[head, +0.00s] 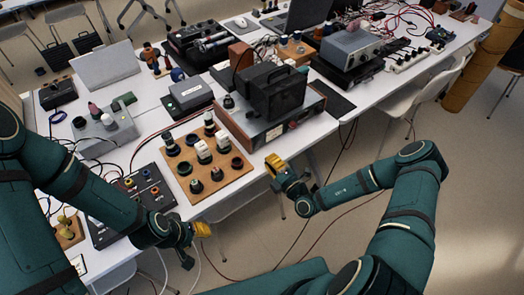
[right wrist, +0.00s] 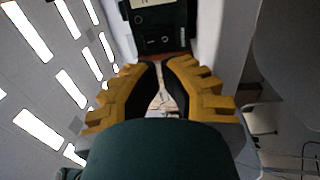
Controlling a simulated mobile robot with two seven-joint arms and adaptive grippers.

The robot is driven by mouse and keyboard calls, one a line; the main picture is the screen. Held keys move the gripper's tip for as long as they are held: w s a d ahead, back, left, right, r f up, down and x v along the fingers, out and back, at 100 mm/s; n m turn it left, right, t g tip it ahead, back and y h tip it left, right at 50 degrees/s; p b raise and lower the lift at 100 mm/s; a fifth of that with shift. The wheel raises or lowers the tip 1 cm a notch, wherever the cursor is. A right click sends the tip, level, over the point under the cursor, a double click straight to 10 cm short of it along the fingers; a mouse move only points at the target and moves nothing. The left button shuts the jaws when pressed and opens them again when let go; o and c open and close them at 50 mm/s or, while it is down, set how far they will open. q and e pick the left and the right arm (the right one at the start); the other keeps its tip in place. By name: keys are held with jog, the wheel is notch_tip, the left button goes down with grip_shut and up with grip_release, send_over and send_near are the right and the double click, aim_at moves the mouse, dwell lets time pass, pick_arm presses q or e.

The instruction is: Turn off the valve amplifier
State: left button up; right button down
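The likely valve amplifier is a wood-framed unit (head: 257,135) with a black cage on top, near the table's front edge in the head view. A small red spot shows on its front panel. My right gripper (head: 273,164) is just in front of its lower edge, apparently empty. In the right wrist view its yellow fingers (right wrist: 162,66) come together at the tips, with a narrow gap behind them. Beyond them is a dark panel (right wrist: 150,35) with a pale label and a small switch-like part; I cannot tell for sure whether they touch. My left gripper (head: 198,238) hangs at the table's front edge, its opening unclear.
A wooden board (head: 183,180) with several black and white knobs lies left of the amplifier. A black control box (head: 128,208) is under my left arm. A grey box (head: 190,95) and other gear crowd the table behind. Cables hang off the front; a white chair (head: 425,100) stands right.

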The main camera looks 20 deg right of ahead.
jog(key=v, duration=0.5)
jog(key=shift+a, duration=0.1)
dwell(0.4)
jog(key=s+a+r+n+g+y, duration=0.2)
jog(key=s+a+n+g+y, duration=0.85)
jog(key=a+n+g, duration=0.55)
jog(key=s+d+f+n+g+h, duration=0.1)
jog(key=s+f+n+g+h, duration=0.15)
jog(key=s+n, duration=0.4)
jog(key=s+d+f+n+g+h, duration=0.1)
jog(key=s+n+g+h, duration=0.25)
jog(key=n, duration=0.55)
jog(key=w+d+n+t+h, duration=0.2)
jog(key=w+n+t+h, duration=0.1)
jog(key=n, duration=0.5)
jog(key=w+d+r+n+t+h, duration=0.1)
jog(key=w+d+n+t+h, duration=0.1)
jog(key=n, duration=0.6)
jog(key=shift+w+r+n+t+h, duration=0.35)
jog(key=shift+w+t+h, duration=0.15)
jog(key=shift+w+h, duration=0.45)
